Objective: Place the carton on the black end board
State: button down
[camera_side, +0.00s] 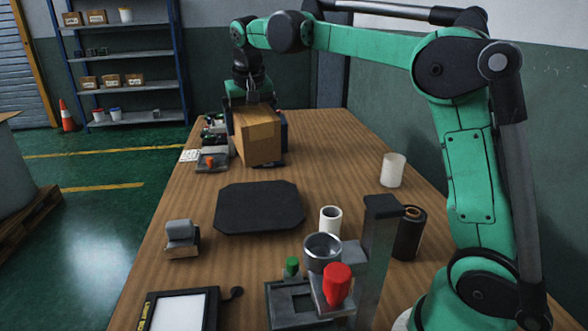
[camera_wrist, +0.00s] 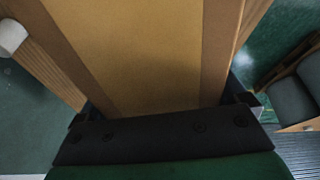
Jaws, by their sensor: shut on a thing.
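The carton (camera_side: 258,138) is a brown box at the far part of the table in the side view. My gripper (camera_side: 250,97) is above it and shut on its upper part. In the wrist view the carton (camera_wrist: 150,50) fills the middle, between the two jaws of my gripper (camera_wrist: 165,105). Whether its underside touches the table or something on it I cannot tell. The black end board (camera_side: 259,207) is a flat dark slab with cut corners, lying on the table nearer the camera than the carton. Its top is bare.
Small devices (camera_side: 212,160) stand left of the carton. A translucent cup (camera_side: 393,170), a white roll (camera_side: 330,220) and a black cylinder (camera_side: 409,233) stand right of the board. A grey block (camera_side: 181,238) is at its left. A fixture with a red knob (camera_side: 337,284) is in front.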

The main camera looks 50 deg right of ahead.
aim_at(257, 154)
jog(key=w+d+f+m, duration=0.1)
jog(key=f, duration=0.4)
jog(key=w+d+f+m+g, duration=0.1)
jog(key=f, duration=0.4)
jog(key=w+d+f+y, duration=0.1)
jog(key=f, duration=0.5)
jog(key=shift+d+m, duration=0.25)
jog(key=shift+m, duration=0.15)
jog(key=shift+f, duration=0.1)
